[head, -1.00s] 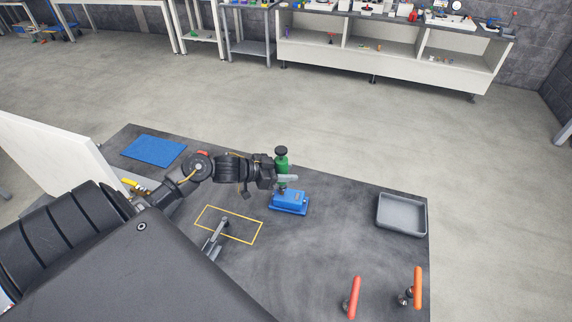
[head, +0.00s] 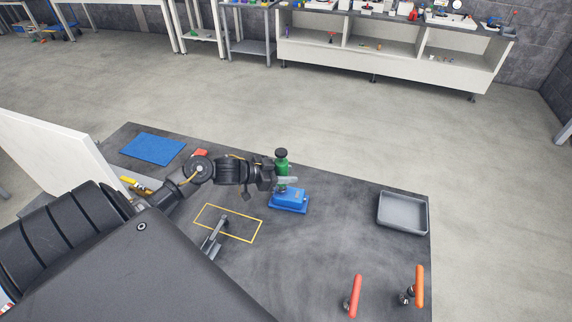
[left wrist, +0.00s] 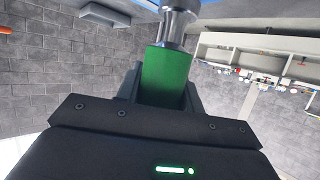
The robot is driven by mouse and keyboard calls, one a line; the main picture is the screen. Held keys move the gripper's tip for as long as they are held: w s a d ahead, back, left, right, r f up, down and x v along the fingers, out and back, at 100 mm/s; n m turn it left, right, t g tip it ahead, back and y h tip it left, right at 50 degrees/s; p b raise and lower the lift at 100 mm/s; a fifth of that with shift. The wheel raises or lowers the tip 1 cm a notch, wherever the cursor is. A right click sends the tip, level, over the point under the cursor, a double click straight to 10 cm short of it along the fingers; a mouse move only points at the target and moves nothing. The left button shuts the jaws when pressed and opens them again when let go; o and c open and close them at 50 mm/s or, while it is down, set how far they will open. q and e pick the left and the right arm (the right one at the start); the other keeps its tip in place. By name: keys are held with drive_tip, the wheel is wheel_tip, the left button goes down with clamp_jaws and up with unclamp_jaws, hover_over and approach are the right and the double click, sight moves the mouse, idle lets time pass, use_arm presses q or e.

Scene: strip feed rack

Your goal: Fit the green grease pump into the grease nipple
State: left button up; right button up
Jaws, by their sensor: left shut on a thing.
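The green grease pump (head: 281,163) has a black knob on top and stands roughly upright over the blue block (head: 289,199) on the dark table. My left gripper (head: 284,181) is shut on the pump's green body. My right gripper is not in view.
A grey tray (head: 402,228) stands at the right. A yellow outlined rectangle (head: 246,238) with a grey metal tool, a blue mat (head: 153,148) and a white panel (head: 50,155) are at the left.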

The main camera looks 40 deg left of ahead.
use_arm(q)
drive_tip(key=shift+f, duration=0.15)
drive_tip(key=o, duration=1.3)
drive_tip(key=shift+f, duration=0.1)
drive_tip(key=shift+s, duration=0.1)
drive_tip(key=shift+s+a+r+p, duration=0.15)
drive_tip(key=shift+s+r+p, duration=0.1)
drive_tip(key=shift+r+p, duration=0.1)
drive_tip(key=shift+p+v, duration=2.7)
drive_tip(key=shift+v, duration=2.25)
drive_tip(key=shift+f, duration=0.15)
drive_tip(key=shift+s, duration=0.1)
